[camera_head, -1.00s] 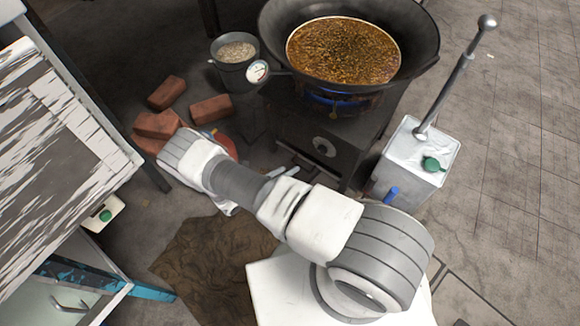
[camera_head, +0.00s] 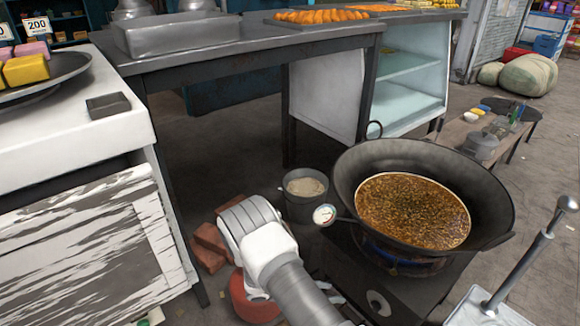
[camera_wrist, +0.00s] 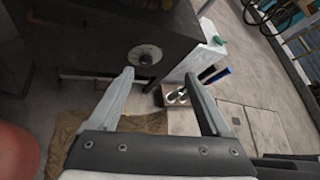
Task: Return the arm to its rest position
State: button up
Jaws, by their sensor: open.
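My gripper (camera_wrist: 160,100) shows in the wrist view with its two fingers spread apart and nothing between them. It hangs in front of the dark stove box (camera_wrist: 90,40), above the brown mat (camera_wrist: 85,125) on the floor. The wide black wok (camera_head: 350,190) sits on the stove, filled with brown liquid (camera_head: 412,210). A thermometer dial (camera_head: 324,214) is at its left side.
A bucket (camera_head: 304,203) of pale contents stands behind my arm. Bricks (camera_head: 208,245) and a red round object (camera_head: 250,300) lie close to it. A white box (camera_head: 485,308) with a metal lever is at the lower right. The white counter (camera_head: 130,125) bounds the left side.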

jog(key=s+d+r+m+g+y, duration=0.15)
jog(key=r+m, duration=0.35)
jog(key=r, duration=0.5)
jog(key=s+r+m+g+y, duration=0.1)
jog(key=r+m+y, duration=0.25)
jog(key=r, duration=0.55)
jog(key=s+d+r+m+g+y, duration=0.1)
jog(key=s+r+m, duration=0.1)
jog(key=r+m, duration=0.6)
jog(key=s+r+m+t+y, duration=0.65)
jog(key=s+r+m, duration=0.25)
jog(key=s+r, duration=0.9)
notch_tip(320, 180, up, 24)
jog(key=p, duration=2.4)
jog(key=shift+w, duration=0.45)
jog(key=shift+a, duration=0.2)
